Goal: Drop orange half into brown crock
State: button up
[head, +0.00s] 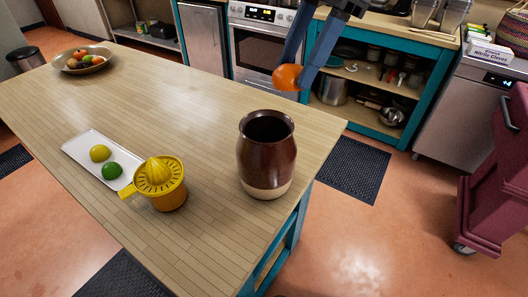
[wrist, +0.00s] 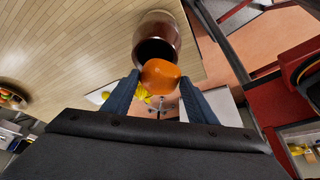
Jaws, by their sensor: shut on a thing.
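The orange half (head: 288,78) is held between the blue fingers of my gripper (head: 300,75), up in the air above and beyond the crock in the head view. The orange half (wrist: 160,74) also shows between the fingertips in the wrist view, overlapping the near part of the crock's mouth. The brown crock (head: 266,165) stands upright on the wooden island, its dark mouth open upward. In the wrist view the crock (wrist: 158,25) is just beyond the orange half. What lies inside the crock is too dark to tell.
A yellow juicer (head: 168,198) stands left of the crock. A white tray (head: 82,148) holds a yellow lemon (head: 100,153) and a green lime (head: 111,170). A fruit bowl (head: 83,63) sits at the far left of the wooden island (head: 170,110).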

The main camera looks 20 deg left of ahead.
aim_at(280, 70)
jog(key=shift+s+a+r, duration=0.15)
jog(key=shift+s+a, duration=0.35)
jog(key=shift+a, duration=0.1)
jog(key=shift+s+a+r, duration=0.15)
jog(key=shift+s+a, duration=0.3)
jog(key=shift+a, duration=0.1)
jog(key=shift+f+b, duration=1.95)
jog(key=shift+f, duration=0.95)
jog(key=o, duration=1.2)
jog(key=shift+c, duration=0.2)
jog(key=shift+b+v, duration=0.8)
jog(key=shift+v, duration=3.15)
